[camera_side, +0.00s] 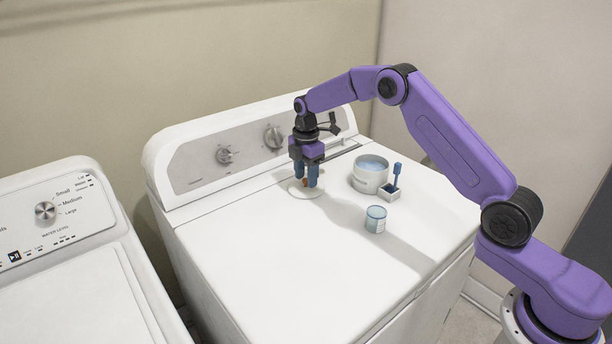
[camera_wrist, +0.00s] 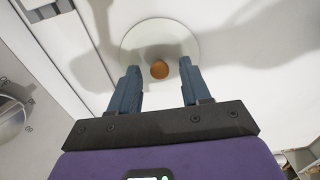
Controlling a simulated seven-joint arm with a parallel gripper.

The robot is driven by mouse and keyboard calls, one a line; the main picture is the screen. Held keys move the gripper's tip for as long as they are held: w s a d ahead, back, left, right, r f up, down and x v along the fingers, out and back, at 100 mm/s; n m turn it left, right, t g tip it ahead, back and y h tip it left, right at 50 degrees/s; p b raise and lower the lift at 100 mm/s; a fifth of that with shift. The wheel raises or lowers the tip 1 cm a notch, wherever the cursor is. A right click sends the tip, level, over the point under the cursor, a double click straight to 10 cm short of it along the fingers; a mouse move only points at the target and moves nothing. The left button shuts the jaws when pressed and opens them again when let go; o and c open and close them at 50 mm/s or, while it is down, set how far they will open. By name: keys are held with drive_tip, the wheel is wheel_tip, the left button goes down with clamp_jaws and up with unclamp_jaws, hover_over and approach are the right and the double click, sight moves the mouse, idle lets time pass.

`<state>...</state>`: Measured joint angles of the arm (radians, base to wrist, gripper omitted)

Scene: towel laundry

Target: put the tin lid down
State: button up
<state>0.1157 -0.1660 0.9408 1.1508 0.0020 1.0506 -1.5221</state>
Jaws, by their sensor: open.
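The tin lid (camera_side: 300,192) is a pale, round disc with a small orange-brown knob (camera_wrist: 160,69). It lies flat on the washer top, near the control panel. In the wrist view the lid (camera_wrist: 137,42) shows beyond my fingertips. My gripper (camera_side: 306,182) is right over the lid, pointing down. Its two blue fingers (camera_wrist: 160,76) are apart, one on each side of the knob, with gaps between. The fingers hide part of the lid in the side view.
An open round tin (camera_side: 369,182) with bluish contents stands right of my gripper. Next to it is a small white holder (camera_side: 389,193) with a blue scoop or brush (camera_side: 397,171). A small labelled jar (camera_side: 375,220) stands nearer. The washer's front left top (camera_side: 250,270) is clear.

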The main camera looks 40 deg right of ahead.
sight(306, 180)
wheel_tip(306, 180, up, 12)
idle(0.4)
drive_tip(key=s+a+r+m, duration=0.1)
drive_tip(key=s+a+r, duration=0.1)
drive_tip(key=s+a, duration=0.65)
drive_tip(key=s+a+r+m, duration=0.2)
drive_tip(key=s+a, duration=0.1)
drive_tip(key=s, duration=1.1)
drive_tip(key=s+d+f, duration=0.1)
drive_tip(key=s+d, duration=0.1)
drive_tip(key=s, duration=0.6)
drive_tip(key=s+d+f+m, duration=0.1)
drive_tip(key=s+d+f, duration=0.1)
drive_tip(key=s, duration=0.6)
drive_tip(key=s+d+f+m, duration=0.1)
drive_tip(key=s+d+f, duration=0.1)
drive_tip(key=s, duration=0.6)
drive_tip(key=shift+d, duration=0.6)
